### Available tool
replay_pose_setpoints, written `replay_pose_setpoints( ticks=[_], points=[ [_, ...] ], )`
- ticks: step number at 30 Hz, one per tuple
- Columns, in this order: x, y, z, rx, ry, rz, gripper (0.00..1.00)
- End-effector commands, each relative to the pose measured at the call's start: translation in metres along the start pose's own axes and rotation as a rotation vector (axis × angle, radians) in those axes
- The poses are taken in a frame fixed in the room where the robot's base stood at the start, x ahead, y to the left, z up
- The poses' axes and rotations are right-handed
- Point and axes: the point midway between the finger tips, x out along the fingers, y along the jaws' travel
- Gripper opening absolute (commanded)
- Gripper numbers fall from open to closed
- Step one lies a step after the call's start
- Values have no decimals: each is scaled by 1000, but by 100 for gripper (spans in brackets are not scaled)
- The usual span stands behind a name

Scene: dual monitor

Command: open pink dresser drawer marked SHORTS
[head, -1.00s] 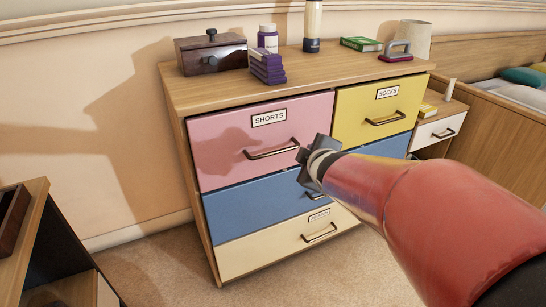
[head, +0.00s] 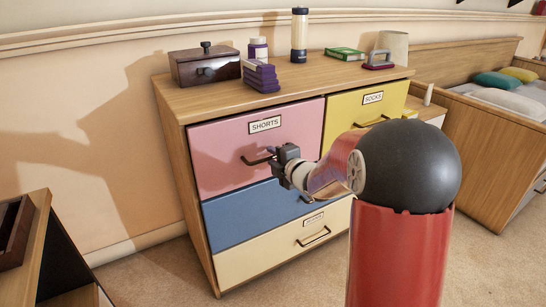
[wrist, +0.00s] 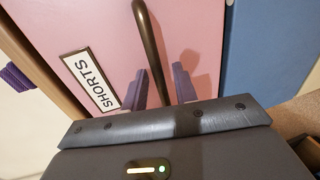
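The pink drawer (head: 228,158), labelled SHORTS, is at the upper left of the dresser and looks shut. Its dark bronze bar handle (wrist: 147,35) runs down the wrist view, with the SHORTS label (wrist: 91,80) to its left. My gripper (head: 276,161) is at the right part of the handle in the head view and hides that end. In the wrist view my gripper (wrist: 159,75) is open, its two purple-grey fingers apart, one on each side of the handle. I cannot tell whether either finger touches it.
A yellow SOCKS drawer (head: 345,108) is to the right; a blue drawer (head: 240,212) and a cream drawer (head: 270,253) are below. A wooden box (head: 205,68), purple stack (head: 260,76) and bottles stand on the dresser top (head: 310,85). Carpet (head: 165,275) in front is clear.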

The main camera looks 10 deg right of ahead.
Motion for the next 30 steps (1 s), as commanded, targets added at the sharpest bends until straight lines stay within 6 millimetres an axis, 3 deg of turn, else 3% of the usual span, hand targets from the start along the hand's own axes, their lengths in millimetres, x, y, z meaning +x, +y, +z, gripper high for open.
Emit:
replay_pose_setpoints(
  ticks=[11,18,30],
  points=[
    [7,0,0,1,0,-1,27],
    [7,0,0,1,0,-1,0],
    [7,-1,0,1,-1,-1,0]
  ],
)
